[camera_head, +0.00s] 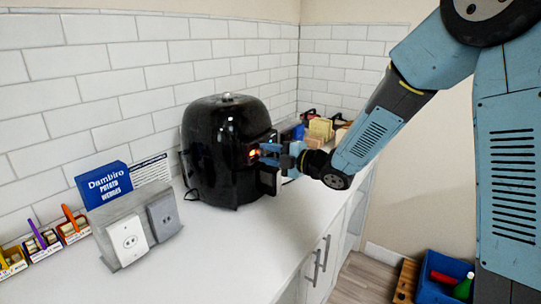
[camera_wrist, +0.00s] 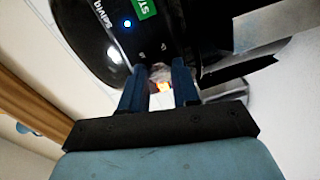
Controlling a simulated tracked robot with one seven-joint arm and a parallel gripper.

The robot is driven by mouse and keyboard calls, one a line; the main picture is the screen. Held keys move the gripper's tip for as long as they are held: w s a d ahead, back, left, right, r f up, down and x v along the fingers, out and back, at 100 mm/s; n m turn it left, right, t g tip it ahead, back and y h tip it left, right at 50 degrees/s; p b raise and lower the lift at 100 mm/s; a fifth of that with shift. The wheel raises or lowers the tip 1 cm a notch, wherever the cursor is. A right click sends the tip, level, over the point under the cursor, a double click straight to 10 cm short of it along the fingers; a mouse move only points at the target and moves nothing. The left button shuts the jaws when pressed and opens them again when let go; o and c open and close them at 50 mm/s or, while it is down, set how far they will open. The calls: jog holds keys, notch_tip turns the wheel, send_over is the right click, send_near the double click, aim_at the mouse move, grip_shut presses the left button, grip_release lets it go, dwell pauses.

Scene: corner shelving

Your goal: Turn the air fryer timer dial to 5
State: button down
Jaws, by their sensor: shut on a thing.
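The black air fryer (camera_head: 212,152) stands on the white counter against the tiled wall. My gripper (camera_head: 266,155) reaches it from the right, with its fingers at the control panel on the fryer's front. In the wrist view the two dark blue fingers of my gripper (camera_wrist: 160,82) are shut on a small pale part, which I take to be the timer dial (camera_wrist: 160,70). Orange and red light shows by the fingers. The dial's marks and setting cannot be read. The fryer's body (camera_wrist: 90,35) carries a blue light and a green label in the wrist view.
Small packets (camera_head: 320,128) lie behind my gripper. The front counter is clear. A blue bin (camera_head: 440,290) is on the floor at right.

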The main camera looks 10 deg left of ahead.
jog(key=shift+s+a+f, duration=0.15)
jog(key=shift+s, duration=0.05)
jog(key=c, duration=1.2)
grip_release()
jog(key=o, duration=0.4)
jog(key=shift+w, duration=0.1)
jog(key=shift+d, duration=0.2)
jog(key=v, duration=1.3)
jog(key=shift+d, duration=0.25)
